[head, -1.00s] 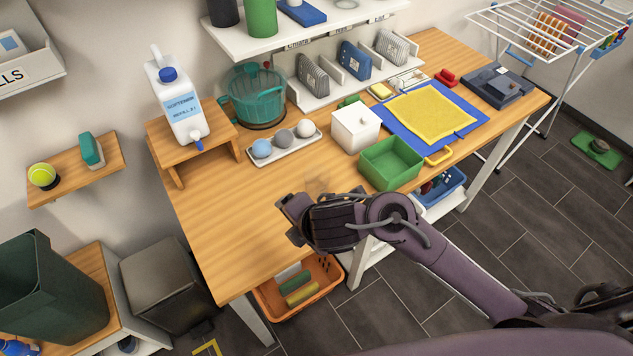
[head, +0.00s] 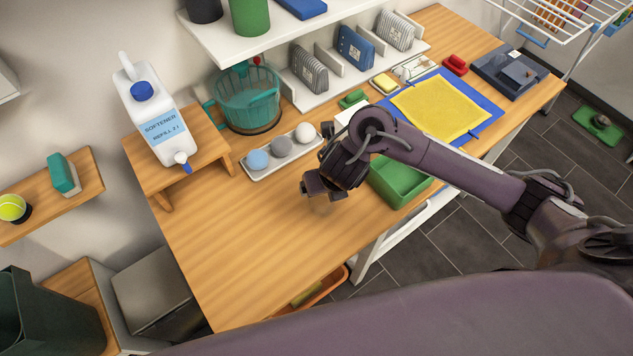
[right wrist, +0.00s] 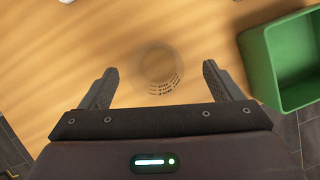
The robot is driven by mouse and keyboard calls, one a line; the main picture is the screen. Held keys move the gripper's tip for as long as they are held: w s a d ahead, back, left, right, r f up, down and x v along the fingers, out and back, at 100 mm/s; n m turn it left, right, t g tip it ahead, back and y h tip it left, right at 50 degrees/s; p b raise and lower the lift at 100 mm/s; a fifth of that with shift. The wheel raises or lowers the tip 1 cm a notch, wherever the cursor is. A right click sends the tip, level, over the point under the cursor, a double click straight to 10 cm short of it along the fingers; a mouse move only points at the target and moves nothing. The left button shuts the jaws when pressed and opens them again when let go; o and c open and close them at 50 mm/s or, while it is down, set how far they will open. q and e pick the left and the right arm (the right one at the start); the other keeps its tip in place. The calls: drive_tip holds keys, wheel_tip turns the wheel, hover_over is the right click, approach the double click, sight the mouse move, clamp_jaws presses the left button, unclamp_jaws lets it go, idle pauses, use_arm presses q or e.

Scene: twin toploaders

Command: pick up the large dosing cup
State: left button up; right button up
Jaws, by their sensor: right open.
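A clear, see-through dosing cup (right wrist: 159,72) with dark printed marks on its side stands on the wooden table in the right wrist view. It looks centred between the two fingertips of my right gripper (right wrist: 160,70). The fingers are apart, with bare table showing between each finger and the cup. I cannot tell how far the fingertips are above the table. In the head view my right gripper (head: 323,194) hangs low over the table and mostly hides the cup. My left gripper is not in view.
A green open bin (head: 400,183) stands close to the right of my gripper. A white tray (head: 285,158) with three balls lies behind. A softener jug (head: 150,112) stands on a small wooden riser at the left. The table's left front (head: 230,250) is clear.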

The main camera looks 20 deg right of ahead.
approach(319, 197)
drive_tip(key=shift+b+x, duration=0.35)
drive_tip(key=shift+x, duration=2.05)
drive_tip(key=shift+w+f, duration=0.1)
drive_tip(key=shift+f, duration=0.15)
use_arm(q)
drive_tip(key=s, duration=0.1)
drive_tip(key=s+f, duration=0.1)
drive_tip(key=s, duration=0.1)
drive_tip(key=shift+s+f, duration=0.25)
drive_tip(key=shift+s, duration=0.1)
use_arm(e)
drive_tip(key=shift+r, duration=0.1)
drive_tip(key=c, duration=1.1)
